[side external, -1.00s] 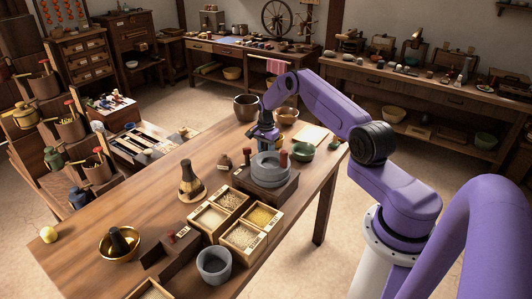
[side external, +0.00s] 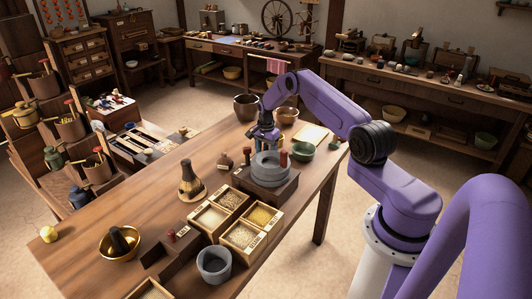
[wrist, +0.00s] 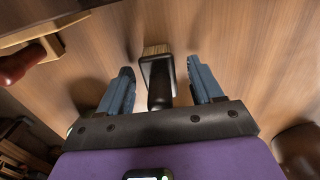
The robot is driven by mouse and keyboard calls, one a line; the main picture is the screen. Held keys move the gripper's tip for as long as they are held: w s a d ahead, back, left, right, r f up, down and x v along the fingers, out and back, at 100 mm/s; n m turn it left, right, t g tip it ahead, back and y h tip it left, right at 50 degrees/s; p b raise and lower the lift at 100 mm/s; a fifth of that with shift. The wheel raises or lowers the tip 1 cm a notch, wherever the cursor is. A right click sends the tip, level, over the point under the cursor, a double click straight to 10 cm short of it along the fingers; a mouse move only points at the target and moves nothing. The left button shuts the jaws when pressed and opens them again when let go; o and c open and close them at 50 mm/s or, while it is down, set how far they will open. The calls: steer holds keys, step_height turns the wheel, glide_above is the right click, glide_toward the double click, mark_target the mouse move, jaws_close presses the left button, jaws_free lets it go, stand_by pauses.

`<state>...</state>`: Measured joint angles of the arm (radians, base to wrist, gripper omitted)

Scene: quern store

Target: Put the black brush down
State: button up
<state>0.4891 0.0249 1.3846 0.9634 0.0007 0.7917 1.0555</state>
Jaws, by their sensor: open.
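The black brush (wrist: 158,82) shows in the wrist view, with a black handle and head and a tan end, over the wooden table (wrist: 240,45). My gripper (wrist: 160,85) is open around it, one blue finger on each side, with a gap between the brush and each finger. Whether the brush rests fully on the table is hard to tell. In the side view my gripper (side external: 264,143) is low over the far part of the table (side external: 150,205), just behind the grey quern stone (side external: 270,168). The brush cannot be made out there.
In front are a box of grains (side external: 219,229), a grey pot (side external: 214,265) and a brass bowl (side external: 119,243). The table's left middle is clear.

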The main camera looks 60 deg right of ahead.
step_height(320, 180, up, 12)
steer(key=shift+f, duration=0.25)
steer(key=a+r+n, duration=0.4)
steer(key=a+r, duration=0.1)
steer(key=a, duration=0.5)
steer(key=a+r+n, duration=0.4)
steer(key=a, duration=0.5)
steer(key=s+a+r+n, duration=0.3)
steer(key=s+a+n, duration=0.15)
steer(key=a, duration=0.25)
steer(key=s+a+r+n, duration=0.3)
steer(key=s+a, duration=0.2)
steer(key=a, duration=0.2)
steer(key=s+a+r+n, duration=0.25)
steer(key=s+n, duration=0.25)
steer(key=s, duration=0.5)
steer(key=s+a+r+n, duration=0.1)
steer(key=s+a+n, duration=0.35)
steer(key=s, duration=0.65)
steer(key=s+d+n, duration=0.3)
steer(key=s+n, duration=0.2)
steer(key=s, duration=0.3)
steer(key=shift+s+d+f+n, duration=0.3)
steer(key=shift+s+d+f, duration=0.05)
steer(key=shift+f, duration=0.1)
